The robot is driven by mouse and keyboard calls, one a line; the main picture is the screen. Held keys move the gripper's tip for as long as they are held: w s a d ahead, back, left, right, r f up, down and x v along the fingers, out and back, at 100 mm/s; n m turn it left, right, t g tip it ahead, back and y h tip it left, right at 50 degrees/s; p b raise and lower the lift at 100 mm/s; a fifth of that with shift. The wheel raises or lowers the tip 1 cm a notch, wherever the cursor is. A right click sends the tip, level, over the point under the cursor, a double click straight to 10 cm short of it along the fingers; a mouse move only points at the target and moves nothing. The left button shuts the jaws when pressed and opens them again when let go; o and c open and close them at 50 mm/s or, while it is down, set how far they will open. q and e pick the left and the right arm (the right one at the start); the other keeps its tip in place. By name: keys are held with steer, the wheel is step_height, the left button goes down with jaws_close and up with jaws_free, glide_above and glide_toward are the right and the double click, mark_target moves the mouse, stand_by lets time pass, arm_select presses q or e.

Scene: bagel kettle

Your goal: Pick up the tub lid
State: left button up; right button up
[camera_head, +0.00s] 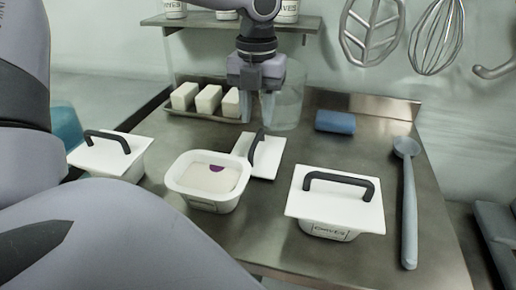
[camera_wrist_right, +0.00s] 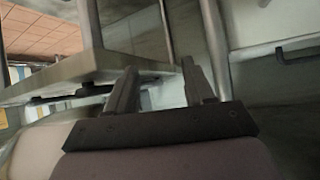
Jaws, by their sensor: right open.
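A loose white tub lid (camera_head: 267,165) with a black arched handle lies on the steel counter, just right of and behind an open white tub (camera_head: 183,186). The open tub holds pale contents with a purple spot. My left gripper (camera_head: 257,112) points down above and slightly behind the lid's handle. Its fingers are apart with nothing between them, and it looks clear of the handle. My right gripper (camera_wrist_right: 160,88) shows in the right wrist view, open and empty, away from the lid.
Lidded tubs stand at left (camera_head: 108,152) and right (camera_head: 335,205). A long blue-grey ladle (camera_head: 409,200) lies at right. A metal edge (camera_wrist_right: 90,72) is near my right gripper.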

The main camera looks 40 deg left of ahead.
mark_target(257, 138)
arm_select(q)
steer(key=shift+w+a+f, duration=0.1)
steer(key=shift+f, duration=0.1)
step_height(257, 138, down, 7)
steer(key=shift+r, duration=0.1)
jaws_close()
